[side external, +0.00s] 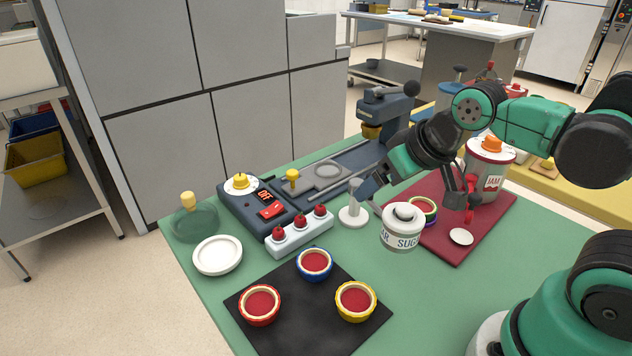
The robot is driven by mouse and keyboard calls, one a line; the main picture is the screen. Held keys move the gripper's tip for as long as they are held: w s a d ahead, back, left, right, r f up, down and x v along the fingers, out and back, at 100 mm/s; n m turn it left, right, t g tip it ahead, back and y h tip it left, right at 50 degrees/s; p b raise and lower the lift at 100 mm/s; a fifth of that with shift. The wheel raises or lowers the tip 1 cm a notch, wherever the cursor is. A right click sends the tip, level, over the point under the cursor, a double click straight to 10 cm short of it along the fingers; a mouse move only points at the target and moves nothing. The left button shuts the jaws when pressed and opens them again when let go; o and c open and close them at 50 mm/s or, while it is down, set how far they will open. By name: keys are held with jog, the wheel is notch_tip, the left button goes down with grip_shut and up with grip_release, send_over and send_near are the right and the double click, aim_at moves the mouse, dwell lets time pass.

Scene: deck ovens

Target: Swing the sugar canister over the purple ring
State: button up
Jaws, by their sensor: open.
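The sugar canister (402,233) is a white tub with a grey band lettered SUGAR and a round opening on top. It is near the table's middle, at the left edge of the red mat. A ring-like cup (433,216) with a green and purplish rim and red filling is on the mat just behind and right of it, partly hidden. Whether this is the purple ring I cannot tell.
A black mat (294,331) holds red, blue and yellow filled cups. A control panel (245,208) and a block with red knobs (300,238) stand left. A white dish (218,256) is at the left edge. A jam jar (490,172) stands on the red mat (446,253).

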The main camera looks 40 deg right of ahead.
jog(key=shift+a+n, duration=0.35)
jog(key=shift+n, duration=0.05)
jog(key=shift+c, duration=0.2)
